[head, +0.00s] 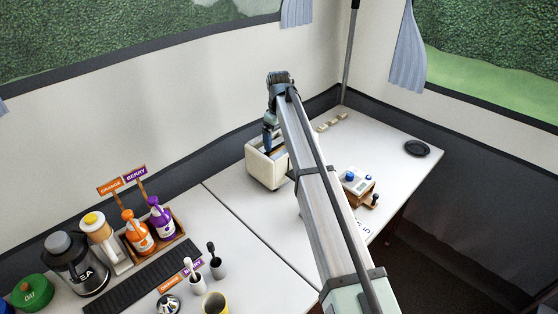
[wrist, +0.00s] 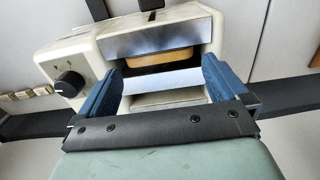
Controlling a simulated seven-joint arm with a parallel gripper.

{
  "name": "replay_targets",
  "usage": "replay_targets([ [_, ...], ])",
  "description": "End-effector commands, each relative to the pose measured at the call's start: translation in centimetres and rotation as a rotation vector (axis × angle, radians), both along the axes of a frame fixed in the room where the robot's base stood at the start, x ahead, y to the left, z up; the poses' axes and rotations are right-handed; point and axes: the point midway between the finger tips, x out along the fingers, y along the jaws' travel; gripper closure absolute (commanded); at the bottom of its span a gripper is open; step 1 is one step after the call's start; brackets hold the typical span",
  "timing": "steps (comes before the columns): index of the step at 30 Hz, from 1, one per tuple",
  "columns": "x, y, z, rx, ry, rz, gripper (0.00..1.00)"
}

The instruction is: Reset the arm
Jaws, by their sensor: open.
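My gripper (wrist: 160,90) is open, its two blue fingers spread apart in the wrist view. Between and beyond the fingers is a cream toaster (wrist: 85,60) with a black knob on its side. A piece of bread (wrist: 165,58) shows in its slot. Nothing is seen held between the fingers. In the head view my arm reaches out over the table, and my gripper (head: 270,138) points down at the cream toaster (head: 265,172). The arm hides part of the toaster there, and I cannot tell whether the fingers touch it.
On the left stand orange and purple bottles (head: 140,232) in a wooden holder, a dark tea jug (head: 78,265), a black ribbed mat (head: 145,278) and cups (head: 215,262). Right of my arm are a wooden box with blue-topped items (head: 357,182) and a black disc (head: 417,148). Tent walls border the table.

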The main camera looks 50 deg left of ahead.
Motion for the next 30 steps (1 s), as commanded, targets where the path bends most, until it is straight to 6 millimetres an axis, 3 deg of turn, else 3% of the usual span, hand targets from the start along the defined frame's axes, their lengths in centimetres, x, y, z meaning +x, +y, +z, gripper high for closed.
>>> replay_targets([
  [8, 0.0, 0.0, 0.6, 0.0, 0.0, 0.0, 0.0],
  [21, 0.0, 0.1, 7.4, 0.001, 0.0, 0.0, 0.0],
  [30, 0.0, 0.0, 9.9, 0.0, 0.0, 0.0, 0.0],
])
